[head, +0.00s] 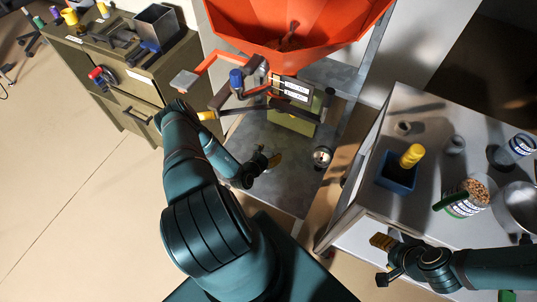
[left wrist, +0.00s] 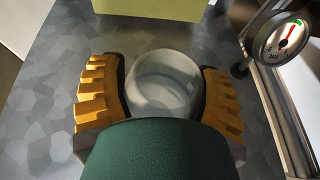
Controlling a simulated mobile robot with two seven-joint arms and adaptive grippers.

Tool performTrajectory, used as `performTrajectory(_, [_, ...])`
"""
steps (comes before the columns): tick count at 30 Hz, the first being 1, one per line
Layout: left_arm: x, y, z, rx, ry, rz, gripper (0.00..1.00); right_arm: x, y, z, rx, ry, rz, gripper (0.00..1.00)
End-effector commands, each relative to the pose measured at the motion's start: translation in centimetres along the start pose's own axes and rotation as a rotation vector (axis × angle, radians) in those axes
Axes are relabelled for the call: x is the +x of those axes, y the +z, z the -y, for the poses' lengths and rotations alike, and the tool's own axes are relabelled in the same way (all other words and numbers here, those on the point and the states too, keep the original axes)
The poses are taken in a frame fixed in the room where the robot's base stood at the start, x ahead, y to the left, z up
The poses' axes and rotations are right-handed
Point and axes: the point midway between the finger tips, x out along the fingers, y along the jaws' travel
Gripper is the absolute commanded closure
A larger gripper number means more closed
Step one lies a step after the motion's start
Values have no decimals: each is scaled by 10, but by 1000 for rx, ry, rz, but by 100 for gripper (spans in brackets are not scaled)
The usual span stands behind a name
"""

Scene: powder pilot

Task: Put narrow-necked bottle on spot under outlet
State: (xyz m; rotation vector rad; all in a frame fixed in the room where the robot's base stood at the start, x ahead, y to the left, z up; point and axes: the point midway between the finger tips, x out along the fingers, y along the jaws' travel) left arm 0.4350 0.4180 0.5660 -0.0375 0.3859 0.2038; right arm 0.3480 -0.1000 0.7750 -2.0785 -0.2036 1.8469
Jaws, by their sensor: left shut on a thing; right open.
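The clear round vessel (left wrist: 165,85) between my fingers in the left wrist view appears to be the bottle. My left gripper (head: 268,159) is shut on it, low over the grey metal plate (head: 242,143) below the orange hopper (head: 300,22). In the left wrist view the orange finger pads of the left gripper (left wrist: 160,95) lie on both sides of the glass. I cannot tell whether the base touches the plate. The spot and the outlet opening are not clearly visible. My right gripper (head: 383,243) is open beside the bench at the lower right.
A green block (head: 296,118) stands under the hopper, beyond the bottle. A round gauge (head: 322,156) is to the right; the wrist view shows it too (left wrist: 278,42). The right bench (head: 425,115) holds a blue box (head: 397,174), a can of pellets (head: 466,203) and a bowl.

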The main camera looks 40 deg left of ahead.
Motion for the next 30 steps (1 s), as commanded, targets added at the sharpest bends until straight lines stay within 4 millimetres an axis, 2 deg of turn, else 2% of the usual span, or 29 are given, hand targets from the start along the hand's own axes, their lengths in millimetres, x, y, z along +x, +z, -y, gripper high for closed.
performTrajectory(21, [77,16,-7,1,-2,1,71,30,5,-11,-5,-1,7,39])
performTrajectory(30, [102,23,-10,1,-1,0,71,42,4,-16,-6,-1,0,39])
